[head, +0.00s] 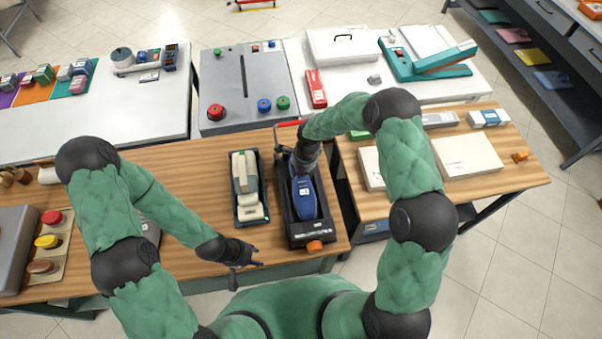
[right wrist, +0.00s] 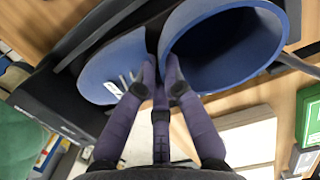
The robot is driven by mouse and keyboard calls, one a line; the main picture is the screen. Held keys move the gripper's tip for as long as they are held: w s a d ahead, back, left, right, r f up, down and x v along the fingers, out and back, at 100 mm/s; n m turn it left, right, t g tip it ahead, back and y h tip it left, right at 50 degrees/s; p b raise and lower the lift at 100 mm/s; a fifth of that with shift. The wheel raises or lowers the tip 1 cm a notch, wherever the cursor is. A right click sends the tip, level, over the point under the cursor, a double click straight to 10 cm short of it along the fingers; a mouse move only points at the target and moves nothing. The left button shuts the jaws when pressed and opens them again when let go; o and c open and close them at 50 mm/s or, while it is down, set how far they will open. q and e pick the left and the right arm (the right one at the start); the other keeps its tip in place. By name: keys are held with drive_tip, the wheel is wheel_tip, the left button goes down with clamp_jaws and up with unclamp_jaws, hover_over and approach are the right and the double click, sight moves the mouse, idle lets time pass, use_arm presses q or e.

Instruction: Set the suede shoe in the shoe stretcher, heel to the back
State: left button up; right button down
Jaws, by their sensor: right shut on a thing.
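The blue suede shoe (head: 305,203) is over the long black shoe stretcher (head: 314,233), lined up with its length. Its narrower end points toward me, and the far end is partly hidden by my right gripper (head: 304,166). In the right wrist view, my right gripper (right wrist: 161,80) is shut on the shoe's upper, beside its round opening; the shoe (right wrist: 103,72) fills the top. I cannot tell whether the sole rests on the stretcher's bed. The stretcher has an orange knob (head: 314,246) at the near end. My left gripper (head: 250,268) is open and empty near the table's front edge.
A dark tray (head: 238,218) with beige items stands just left of the stretcher. White boxes (head: 467,156) lie to the right. A grey panel with coloured buttons (head: 245,85) and a red stapler-like item (head: 316,88) are behind. Bare wood (head: 190,175) is free to the left.

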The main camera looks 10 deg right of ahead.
use_arm(q)
drive_tip(key=shift+f+b, duration=0.5)
use_arm(e)
drive_tip(key=shift+f, duration=0.25)
drive_tip(key=c, duration=1.3)
unclamp_jaws()
drive_tip(key=r, duration=0.4)
drive_tip(key=d+r, duration=0.1)
drive_tip(key=r, duration=0.7)
drive_tip(key=shift+d, duration=0.25)
